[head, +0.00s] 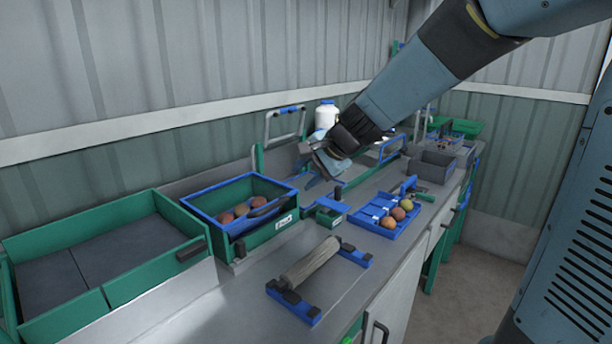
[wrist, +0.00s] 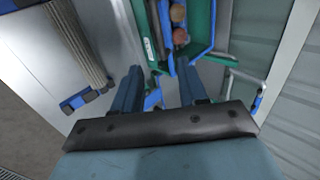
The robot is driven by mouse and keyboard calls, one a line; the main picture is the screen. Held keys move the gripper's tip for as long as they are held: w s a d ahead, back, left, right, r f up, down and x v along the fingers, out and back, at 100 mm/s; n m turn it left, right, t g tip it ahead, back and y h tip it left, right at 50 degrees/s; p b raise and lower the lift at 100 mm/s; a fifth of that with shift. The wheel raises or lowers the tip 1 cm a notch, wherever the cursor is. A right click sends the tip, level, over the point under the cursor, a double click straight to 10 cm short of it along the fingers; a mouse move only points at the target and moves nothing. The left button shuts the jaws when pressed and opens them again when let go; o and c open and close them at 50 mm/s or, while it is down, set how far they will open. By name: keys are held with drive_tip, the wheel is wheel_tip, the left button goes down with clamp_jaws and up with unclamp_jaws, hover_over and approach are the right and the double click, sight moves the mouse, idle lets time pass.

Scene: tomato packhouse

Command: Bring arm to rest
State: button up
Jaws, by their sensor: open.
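My arm reaches in from the upper right of the head view. My gripper (head: 328,170) is over the bench, above and behind a small green box (head: 330,211). In the wrist view my gripper (wrist: 158,72) shows two blue fingers standing apart with nothing held between them. The fingers point toward the bench and the green crate's edge. The fingertips are partly dark and small in the head view.
A green and blue crate (head: 259,236) with tomatoes stands left of my gripper. A blue tray (head: 367,221) with several tomatoes is to its right. A roller on a blue stand (head: 309,312) lies in front. A grey bin (head: 434,173) and white bottle (head: 326,112) stand farther back.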

drive_tip(key=shift+s, duration=0.1)
drive_tip(key=s+d+r+n+h, duration=0.1)
drive_tip(key=s+d+n+h, duration=0.2)
drive_tip(key=s+d, duration=0.5)
drive_tip(key=s+d+r+n+h, duration=0.1)
drive_tip(key=s+d+n+h, duration=0.2)
drive_tip(key=s, duration=1.1)
drive_tip(key=d+n, duration=0.3)
drive_tip(key=d, duration=0.3)
drive_tip(key=shift+s+d+r, duration=0.25)
drive_tip(key=shift+s+d, duration=0.05)
drive_tip(key=shift+s, duration=0.05)
